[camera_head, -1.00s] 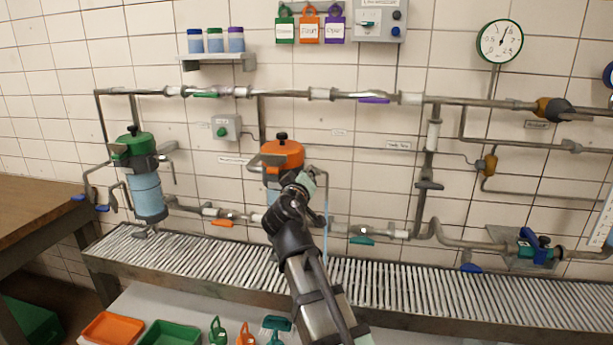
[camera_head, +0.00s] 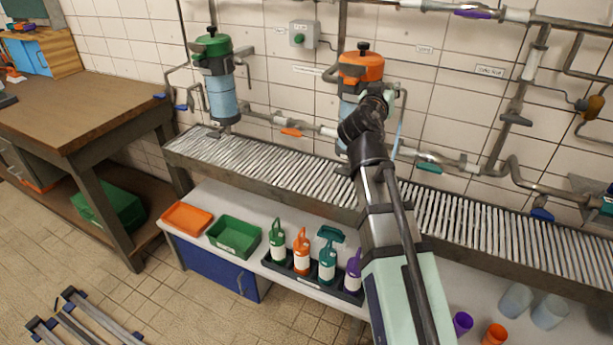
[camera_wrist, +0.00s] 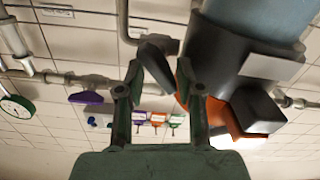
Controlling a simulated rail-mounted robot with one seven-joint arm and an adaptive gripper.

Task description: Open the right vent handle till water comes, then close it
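The right filter housing has an orange lid (camera_head: 361,67) and a blue body, partly hidden by my arm. My gripper (camera_head: 386,92) is at its right side, just below the lid. In the wrist view, upside down, my gripper's fingers (camera_wrist: 160,88) stand apart. A dark lever-like piece (camera_wrist: 157,62), probably the vent handle, shows between their tips; I cannot tell whether they touch it. The orange lid (camera_wrist: 232,118) is right beside the right finger. A thin pale-blue streak (camera_head: 398,132), looking like running water, falls beside my gripper toward the slatted drain.
The left filter housing has a green lid (camera_head: 212,44). Pipes with coloured handles, such as the teal one (camera_head: 429,167), run along the tiled wall. The slatted drain (camera_head: 270,165) lies below. Trays, bottles (camera_head: 302,252) and cups stand on the lower shelf. A wooden table (camera_head: 75,115) is at left.

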